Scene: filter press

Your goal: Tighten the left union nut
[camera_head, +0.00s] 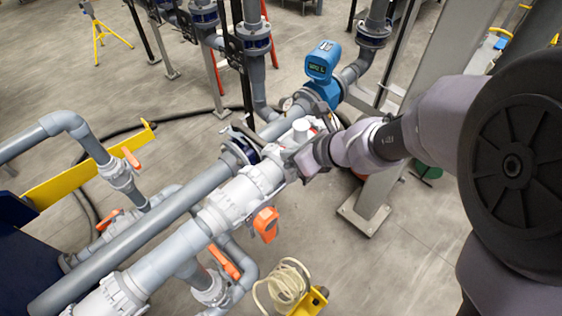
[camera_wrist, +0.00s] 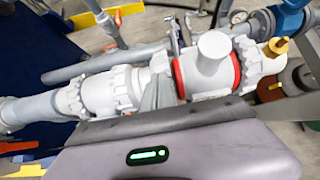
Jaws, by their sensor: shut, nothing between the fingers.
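A white fitting with a round upright stub (camera_wrist: 213,48) sits in the pipe line, with a red ring at each side of its body. In the wrist view a white ribbed nut (camera_wrist: 245,62) is at its right end. The left union nut, by the left red ring, is largely hidden behind my grey fingers. My gripper (camera_wrist: 165,92) is shut and empty, its fingertips close to that left end; I cannot tell whether they touch it. In the head view my gripper (camera_head: 303,163) is beside the stub (camera_head: 301,130), which partly shows.
A white valve (camera_head: 240,195) with an orange handle (camera_head: 265,223) is further down the same pipe. A blue meter (camera_head: 322,62) stands behind. A grey post (camera_head: 385,160) is close to my arm on the right. A coiled hose (camera_head: 287,285) lies below.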

